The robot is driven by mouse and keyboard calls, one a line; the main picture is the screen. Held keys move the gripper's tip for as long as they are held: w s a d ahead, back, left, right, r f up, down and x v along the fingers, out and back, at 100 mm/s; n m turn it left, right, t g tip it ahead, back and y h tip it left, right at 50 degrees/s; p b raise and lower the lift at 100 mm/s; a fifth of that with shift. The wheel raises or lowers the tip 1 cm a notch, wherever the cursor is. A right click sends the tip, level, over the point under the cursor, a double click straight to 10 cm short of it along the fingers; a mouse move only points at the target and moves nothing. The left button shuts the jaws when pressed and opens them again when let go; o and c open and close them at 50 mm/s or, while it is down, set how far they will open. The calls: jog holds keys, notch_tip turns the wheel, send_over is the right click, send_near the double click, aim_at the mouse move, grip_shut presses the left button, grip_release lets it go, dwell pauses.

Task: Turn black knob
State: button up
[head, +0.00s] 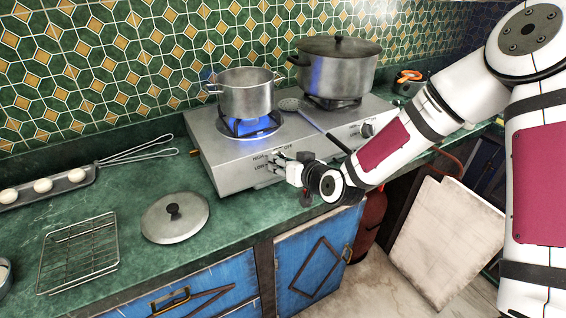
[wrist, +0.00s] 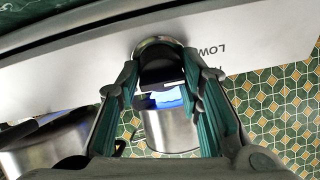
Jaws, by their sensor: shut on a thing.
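The black knob (wrist: 158,66) with a silver ring is on the front panel of the hotplate (head: 232,174). In the wrist view it sits between the two fingertips of my gripper (wrist: 160,78), which is shut on it. In the head view my gripper (head: 281,162) is at the left part of the front panel, by the HIGH, OFF and LOW marks, and mostly hides this knob. A blue flame (head: 248,126) burns under the small pot (head: 247,96) on the left burner. A second knob (head: 367,129) is farther right on the panel, apart from my gripper.
A large lidded pot (head: 335,75) stands on the right burner. A skimmer (head: 318,125) lies between the burners, its handle reaching toward the front near my arm. A pot lid (head: 175,217) and a wire rack (head: 78,252) lie on the green counter at left.

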jog(key=m, duration=0.2)
jog(key=m+p, duration=0.1)
jog(key=m, duration=0.2)
jog(key=shift+t+h+p, duration=0.3)
jog(key=shift+h, duration=0.1)
jog(key=shift+m+h+p, duration=0.4)
jog(key=shift+m+p, duration=0.35)
jog(key=shift+m, duration=1.35)
jog(key=o, duration=1.2)
jog(key=shift+c, duration=0.2)
jog(key=shift+s, duration=0.1)
